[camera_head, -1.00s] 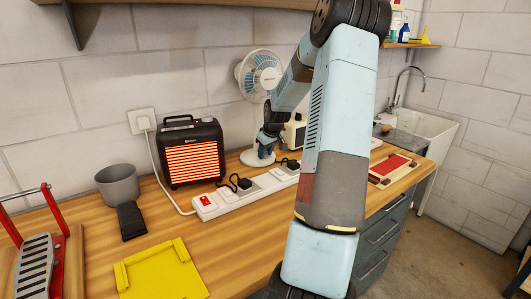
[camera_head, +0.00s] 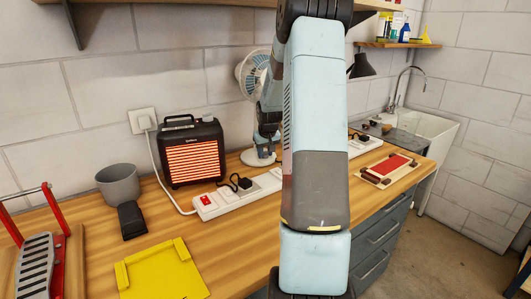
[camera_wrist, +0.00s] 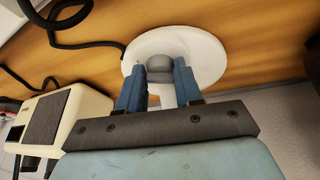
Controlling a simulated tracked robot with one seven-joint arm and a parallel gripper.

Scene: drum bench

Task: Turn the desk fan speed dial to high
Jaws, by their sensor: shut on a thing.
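The desk fan (camera_head: 251,76) stands at the back of the bench against the wall, partly hidden by my arm in the head view. Its white round base (camera_head: 258,158) shows below. In the wrist view the base (camera_wrist: 208,58) surrounds a grey dial (camera_wrist: 159,68). My gripper (camera_wrist: 160,78) has its two blue fingers on either side of the dial, shut on it. In the head view my gripper is at the fan's base, mostly behind my arm. The dial's markings are not visible.
A glowing heater (camera_head: 193,153) stands left of the fan. A white power strip (camera_head: 230,200) with black plugs lies in front. A cream box (camera_wrist: 62,120) stands close to my gripper. A yellow tray (camera_head: 163,270) lies at the front left.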

